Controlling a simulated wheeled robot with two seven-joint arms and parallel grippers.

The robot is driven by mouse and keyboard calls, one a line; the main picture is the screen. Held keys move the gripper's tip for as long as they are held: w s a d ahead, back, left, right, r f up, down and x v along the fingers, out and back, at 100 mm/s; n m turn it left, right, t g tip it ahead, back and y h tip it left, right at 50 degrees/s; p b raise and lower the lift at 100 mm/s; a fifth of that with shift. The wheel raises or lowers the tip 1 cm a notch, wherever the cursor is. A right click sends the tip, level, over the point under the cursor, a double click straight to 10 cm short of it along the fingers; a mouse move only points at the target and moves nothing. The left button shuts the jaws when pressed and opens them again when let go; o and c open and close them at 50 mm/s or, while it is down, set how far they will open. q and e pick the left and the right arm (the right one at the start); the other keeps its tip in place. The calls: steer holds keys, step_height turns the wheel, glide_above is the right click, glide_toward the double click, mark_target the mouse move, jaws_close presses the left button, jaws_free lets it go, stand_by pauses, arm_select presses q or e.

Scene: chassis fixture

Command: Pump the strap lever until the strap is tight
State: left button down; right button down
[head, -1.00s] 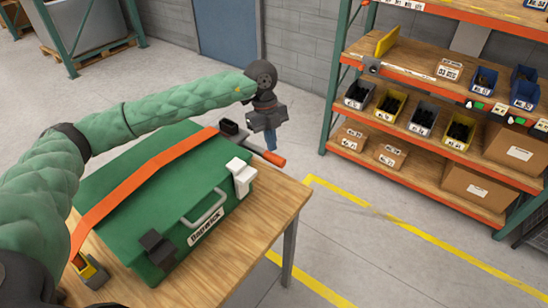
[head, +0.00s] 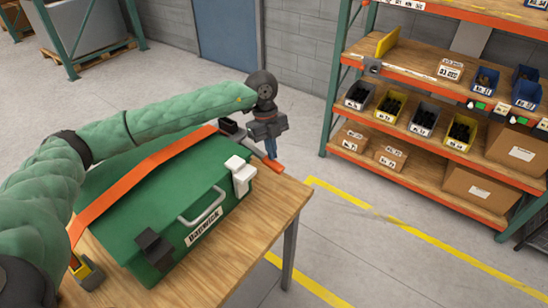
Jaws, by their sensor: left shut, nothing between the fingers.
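The orange strap (head: 150,172) runs over the lid of a green case (head: 110,235) on a wooden table. At its far end, by the case's back right corner, sits a dark ratchet (head: 232,130) with an orange-gripped lever (head: 277,166) sticking out to the right. My left gripper (head: 270,154) is shut and empty, pointing down at the lever. Its blue fingertips overlap the lever in the picture and seem to touch it. Parts of the lever and ratchet are hidden behind the gripper. My right gripper is not in view.
The wooden table (head: 262,212) has bare top to the right of the case. The case has a grey handle (head: 203,207), a white latch (head: 241,176) and a black latch (head: 154,248). A shelf rack (head: 440,150) with bins and boxes stands at the right, beyond open floor.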

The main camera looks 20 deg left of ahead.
arm_select(q)
steer(key=shift+f, duration=0.75)
steer(key=shift+w+a+r+b, duration=0.25)
steer(key=shift+w+a, duration=0.25)
steer(key=shift+a, duration=0.1)
steer(key=shift+w+a+r+b, duration=0.2)
steer(key=shift+w+a+r, duration=0.05)
steer(key=shift+w+a, duration=0.3)
steer(key=b+v, duration=0.2)
steer(key=v, duration=0.6)
